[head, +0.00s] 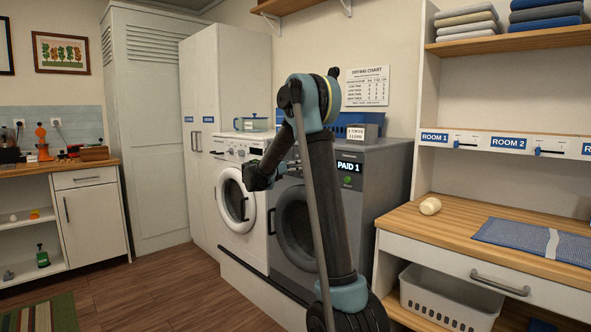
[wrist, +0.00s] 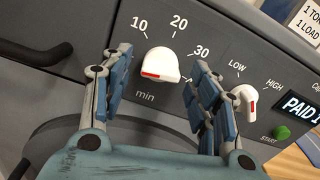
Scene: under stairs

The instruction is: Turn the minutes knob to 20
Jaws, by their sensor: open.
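The minutes knob (wrist: 163,62) is white with a red mark on its lower left side. It sits on the grey machine's panel, with the labels 10, 20 and 30 around it and "min" below. I cannot tell exactly which number it points to. My gripper (wrist: 162,66) is open, with one finger left and one right of the knob, visibly apart from it. In the head view my gripper (head: 262,176) is in front of the grey machine (head: 372,198), whose display reads PAID 1; my arm hides its knobs.
Right of my gripper are a LOW/HIGH knob (wrist: 243,101) and a green START button (wrist: 282,132). The right finger is close to the LOW/HIGH knob. A white washer (head: 240,200) stands on the left. A wooden counter (head: 455,215) is on the right.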

